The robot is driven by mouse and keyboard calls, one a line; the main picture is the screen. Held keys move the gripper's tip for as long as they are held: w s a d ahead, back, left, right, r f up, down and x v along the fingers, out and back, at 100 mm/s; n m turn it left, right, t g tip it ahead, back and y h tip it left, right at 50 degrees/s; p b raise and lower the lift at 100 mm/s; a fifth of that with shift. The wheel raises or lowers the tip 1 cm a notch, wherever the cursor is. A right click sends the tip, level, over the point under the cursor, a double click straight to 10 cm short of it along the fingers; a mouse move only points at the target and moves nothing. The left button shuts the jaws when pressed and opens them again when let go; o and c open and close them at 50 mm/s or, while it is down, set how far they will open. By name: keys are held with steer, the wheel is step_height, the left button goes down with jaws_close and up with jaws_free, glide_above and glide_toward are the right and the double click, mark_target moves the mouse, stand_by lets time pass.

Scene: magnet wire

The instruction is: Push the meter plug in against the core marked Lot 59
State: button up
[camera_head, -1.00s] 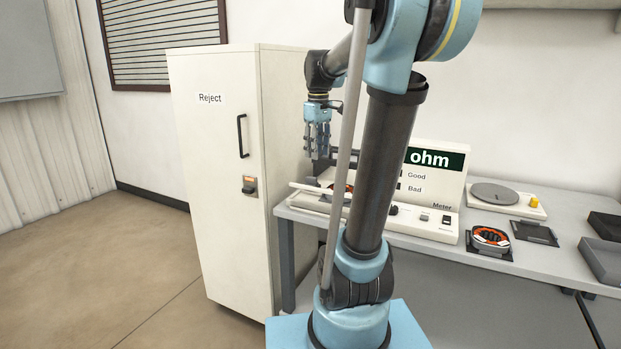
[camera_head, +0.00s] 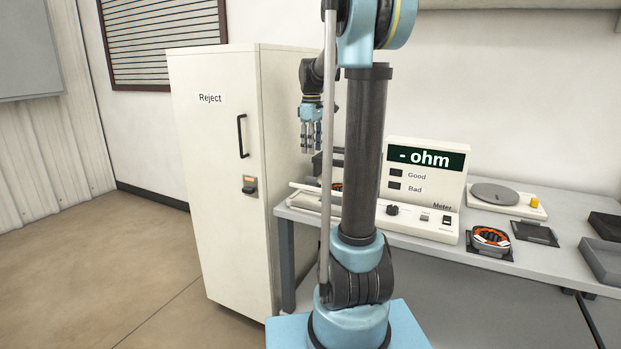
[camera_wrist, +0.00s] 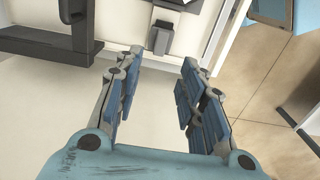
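My gripper (camera_head: 311,152) hangs with its fingers pointing down above the left end of the meter, beside the Reject cabinet. In the wrist view my gripper (camera_wrist: 158,68) is open, with nothing between its fingers. The meter (camera_head: 427,170) shows "- ohm"; its Good and Bad windows are dark. An orange-wound core (camera_head: 337,187) at the meter's left part is mostly hidden by my arm. Another orange and dark core (camera_head: 491,238) lies right of the meter. No lot marking is legible. A grey block (camera_wrist: 160,38) shows beyond the fingers; I cannot tell whether it is the plug.
The tall cream Reject cabinet (camera_head: 215,150) stands close left of my gripper. A dark part (camera_wrist: 45,40) shows at the wrist view's left. A round-plated scale (camera_head: 495,194), a dark pad (camera_head: 534,234) and grey trays (camera_head: 603,262) occupy the bench's right.

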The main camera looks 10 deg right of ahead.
mark_target(313, 184)
step_height(313, 184, down, 12)
steer(key=shift+f, duration=0.1)
stand_by(0.5)
steer(key=shift+d, duration=0.1)
jaws_close()
